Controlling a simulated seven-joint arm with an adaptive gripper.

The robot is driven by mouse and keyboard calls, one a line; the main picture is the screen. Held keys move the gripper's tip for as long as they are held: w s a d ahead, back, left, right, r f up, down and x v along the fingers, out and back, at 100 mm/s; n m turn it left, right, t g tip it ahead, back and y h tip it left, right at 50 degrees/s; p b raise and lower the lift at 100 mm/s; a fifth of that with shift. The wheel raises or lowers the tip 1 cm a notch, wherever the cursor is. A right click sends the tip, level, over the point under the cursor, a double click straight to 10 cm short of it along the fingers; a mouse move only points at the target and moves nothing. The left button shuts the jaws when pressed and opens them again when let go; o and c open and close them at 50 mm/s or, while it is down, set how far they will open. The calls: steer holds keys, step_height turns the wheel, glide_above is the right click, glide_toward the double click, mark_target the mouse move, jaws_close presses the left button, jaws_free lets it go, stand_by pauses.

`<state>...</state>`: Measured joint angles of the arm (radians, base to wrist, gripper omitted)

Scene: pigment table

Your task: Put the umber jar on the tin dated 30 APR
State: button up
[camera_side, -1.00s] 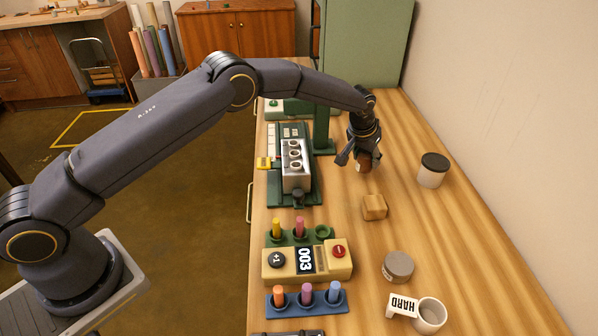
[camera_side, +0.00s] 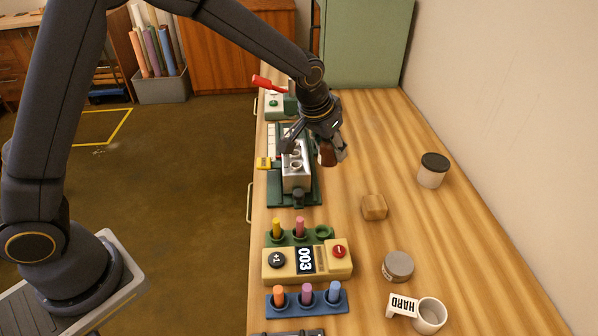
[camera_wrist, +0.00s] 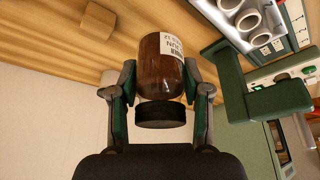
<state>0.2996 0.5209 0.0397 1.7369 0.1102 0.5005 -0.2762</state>
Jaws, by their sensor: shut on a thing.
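My gripper (camera_side: 317,148) is shut on a brown jar (camera_wrist: 161,68) with a black lid, one finger on each side of it in the wrist view. A white label shows on the jar, turned and only partly readable. In the side view the jar (camera_side: 327,156) hangs above the table, just right of the silver block. A pale tin with a black lid (camera_side: 432,174) stands at the right, and a low grey tin (camera_side: 398,267) sits nearer the front. I can read no date on either.
The silver block (camera_side: 297,178) with several round holes sits on a green base at the left. A counter box (camera_side: 280,263), peg racks, a wooden block (camera_side: 374,207) and a white mug (camera_side: 430,315) with a HARD tag stand nearer.

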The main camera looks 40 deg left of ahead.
steer(key=s+d+r+m+g+h, duration=0.1)
steer(key=s+d+r+m+h, duration=0.25)
steer(key=s+d+m, duration=0.9)
steer(key=n, duration=0.5)
glide_toward(410, 262)
steer(key=shift+w+d+m+y, duration=0.25)
steer(key=shift+w+d+y, duration=0.15)
steer(key=shift+d, duration=0.3)
steer(key=shift+w+d+f, duration=0.2)
steer(key=shift+w+f, duration=0.15)
steer(key=shift+f, duration=1.7)
